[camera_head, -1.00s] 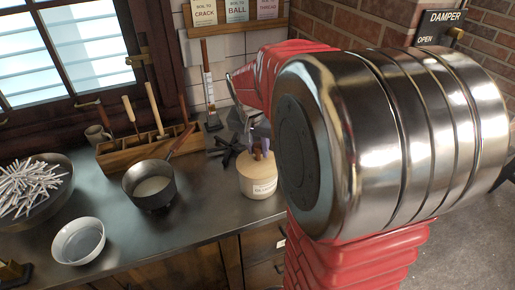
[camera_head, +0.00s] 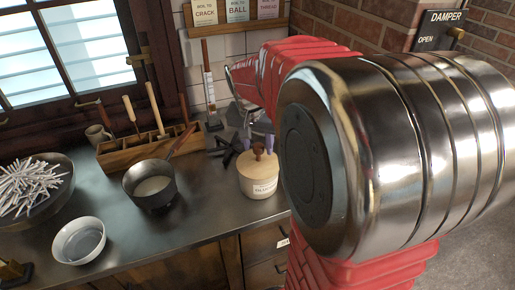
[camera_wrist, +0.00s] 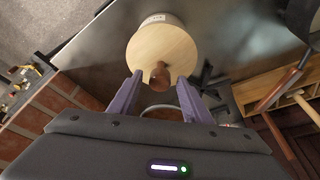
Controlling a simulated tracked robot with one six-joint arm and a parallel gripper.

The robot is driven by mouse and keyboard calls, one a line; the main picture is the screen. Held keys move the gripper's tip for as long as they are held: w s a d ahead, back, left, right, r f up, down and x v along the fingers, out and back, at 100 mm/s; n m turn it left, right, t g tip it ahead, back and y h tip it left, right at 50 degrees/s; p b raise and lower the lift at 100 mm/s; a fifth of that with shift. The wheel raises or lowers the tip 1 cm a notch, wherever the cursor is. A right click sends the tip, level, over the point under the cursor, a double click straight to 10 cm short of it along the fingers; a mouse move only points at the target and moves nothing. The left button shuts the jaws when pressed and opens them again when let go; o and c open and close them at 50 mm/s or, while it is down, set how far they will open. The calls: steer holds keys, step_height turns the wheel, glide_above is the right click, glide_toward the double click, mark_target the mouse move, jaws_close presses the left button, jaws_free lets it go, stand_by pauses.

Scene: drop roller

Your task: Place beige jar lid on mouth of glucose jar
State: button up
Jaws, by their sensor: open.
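The beige lid (camera_head: 258,163), round with a brown knob, lies on top of the cream glucose jar (camera_head: 264,189), which stands upright on the dark counter. It looks level there; its exact fit cannot be told. In the wrist view the lid (camera_wrist: 160,48) covers most of the jar (camera_wrist: 158,18). My gripper (camera_head: 258,136) is open, its purple fingers just behind and above the knob. In the wrist view my gripper (camera_wrist: 159,90) has one finger each side of the knob's near end, apart from it.
A small pot (camera_head: 151,186) and a white bowl (camera_head: 79,241) stand left of the jar. A wooden tool box (camera_head: 130,152) is behind the pot. A bowl of white sticks (camera_head: 36,184) is at far left. A dark, spidery object (camera_head: 224,150) lies near the jar.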

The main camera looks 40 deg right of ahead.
mark_target(255, 168)
steer(key=v, duration=1)
steer(key=shift+s+a, duration=0.1)
steer(key=s+a+f+n+t+y, duration=0.1)
steer(key=s+a+f+n, duration=0.1)
steer(key=s+a+n, duration=0.3)
steer(key=s+a+f+n+t+y, duration=0.1)
steer(key=s+a+n, duration=0.4)
steer(key=a, duration=0.9)
steer(key=shift+s+f+n+t+y, duration=0.4)
steer(key=shift+s+f+t, duration=0.4)
steer(key=shift+s+f, duration=0.6)
steer(key=shift+s+r, duration=0.15)
steer(key=shift+c, duration=0.2)
